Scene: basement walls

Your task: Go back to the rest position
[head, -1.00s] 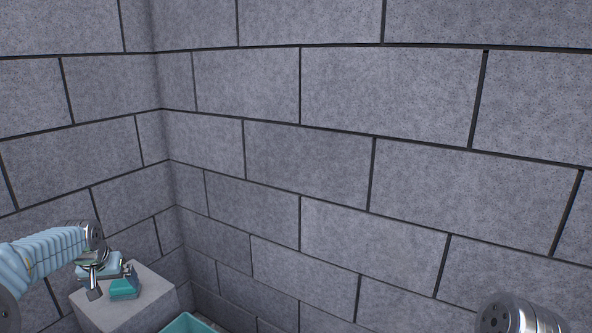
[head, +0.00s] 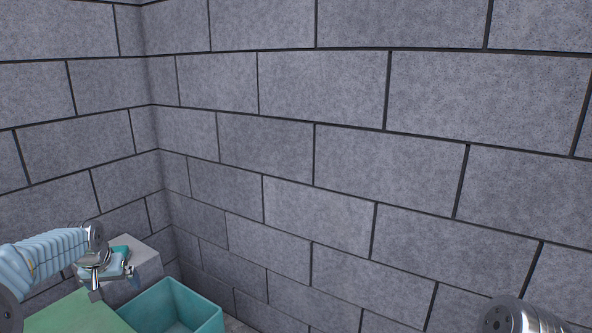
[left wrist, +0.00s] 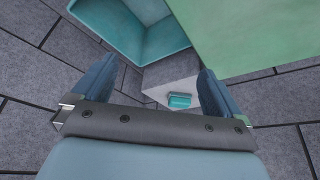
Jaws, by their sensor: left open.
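My left gripper (head: 113,282) is at the lower left of the head view, at the end of my pale blue arm. Its two fingers stand apart, and in the left wrist view the left gripper (left wrist: 158,70) has nothing between its fingers. My right gripper is not in view; only a metal part of my right arm shows at the lower right edge of the head view.
A pale block (head: 150,268) with a small teal object (head: 120,249) on top stands near the wall corner. An open teal bin (head: 205,318) is in front of it. A flat green surface (head: 75,315) lies below my left arm. Grey block walls (head: 320,150) close the back.

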